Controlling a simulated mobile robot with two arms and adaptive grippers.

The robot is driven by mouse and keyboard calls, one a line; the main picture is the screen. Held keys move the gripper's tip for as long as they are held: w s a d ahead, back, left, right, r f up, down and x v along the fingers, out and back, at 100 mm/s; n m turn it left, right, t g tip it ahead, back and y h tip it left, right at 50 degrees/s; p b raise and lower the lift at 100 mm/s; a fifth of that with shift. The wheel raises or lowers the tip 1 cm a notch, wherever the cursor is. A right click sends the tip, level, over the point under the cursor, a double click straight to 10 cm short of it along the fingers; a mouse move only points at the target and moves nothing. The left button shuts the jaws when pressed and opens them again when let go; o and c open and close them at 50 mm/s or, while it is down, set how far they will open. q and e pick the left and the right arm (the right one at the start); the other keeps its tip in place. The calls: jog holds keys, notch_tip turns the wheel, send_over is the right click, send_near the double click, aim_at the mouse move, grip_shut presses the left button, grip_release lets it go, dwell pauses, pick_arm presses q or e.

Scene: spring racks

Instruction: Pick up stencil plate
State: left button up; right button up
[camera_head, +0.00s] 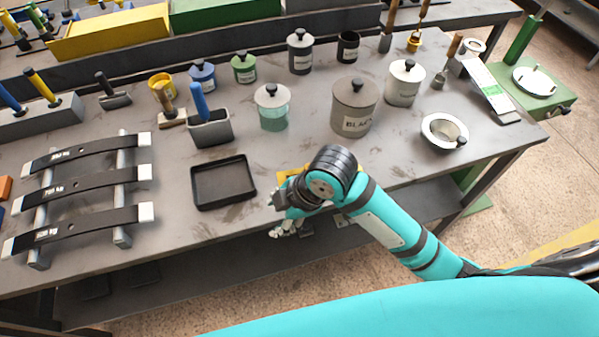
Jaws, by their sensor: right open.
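A flat yellow piece, which looks like the stencil plate (289,174), lies near the front edge of the table. My right wrist covers much of it, so its full shape is hidden. My right gripper (284,229) is open, with its fingers just off the table's front edge, nearer to me than the yellow piece. No object shows between its fingers. My left gripper is not in view.
A black tray (223,207) lies left of my right gripper. A large lidded pot (354,108) and a small steel bowl (430,145) stand behind and to the right. Leaf springs on a rack (122,190) fill the left side.

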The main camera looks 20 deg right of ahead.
jog(key=w+d+r+n+g+h, duration=0.3)
jog(key=w+d+r+n+h, duration=0.2)
jog(key=w+d+r+n, duration=0.95)
jog(key=n+p, duration=0.2)
jog(key=p, duration=0.1)
send_near(296, 173)
jog(key=d+f, duration=0.1)
jog(key=s+d+f, duration=0.1)
jog(key=d, duration=0.1)
jog(key=shift+s, duration=0.2)
jog(key=f, duration=0.1)
jog(key=f+p, duration=0.1)
jog(key=f, duration=0.2)
jog(key=shift+d+f+p, duration=0.25)
jog(key=shift+f+p, duration=0.1)
jog(key=shift+f, duration=0.3)
grip_shut()
